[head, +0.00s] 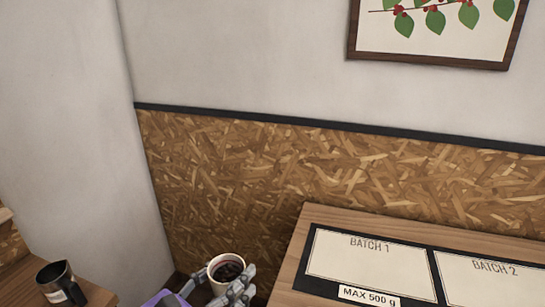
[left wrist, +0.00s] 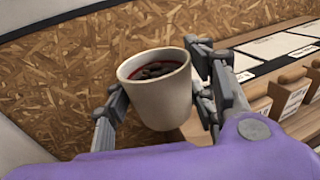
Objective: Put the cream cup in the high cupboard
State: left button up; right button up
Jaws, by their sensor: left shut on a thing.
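The cream cup (head: 226,270) shows at the bottom of the head view, its open top facing up, with dark contents inside. It also shows in the left wrist view (left wrist: 162,100), tilted a little in the picture, with dark pieces and a red inner band below the rim. My left gripper (head: 218,289) is shut on the cup, with a finger on each side of its wall, and it also fills the lower left wrist view (left wrist: 165,105). The cup is held clear, beside the wooden counter's left end. My right gripper is not in view. No cupboard is in view.
A wooden counter (head: 300,240) at right bears panels marked BATCH 1 (head: 368,262) and BATCH 2 (head: 490,281). A dark metal jug (head: 60,284) stands on a wooden surface at lower left. A chipboard wall (head: 230,180) with a framed picture (head: 436,62) above closes the back.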

pick_arm(q)
jog(key=s+a+f+n+t+y, duration=0.3)
jog(key=a+n+y, duration=0.4)
jog(key=y, duration=0.3)
jog(key=shift+s+a+f+p, duration=0.4)
jog(key=shift+s+a+f, duration=0.05)
jog(key=shift+a, duration=0.4)
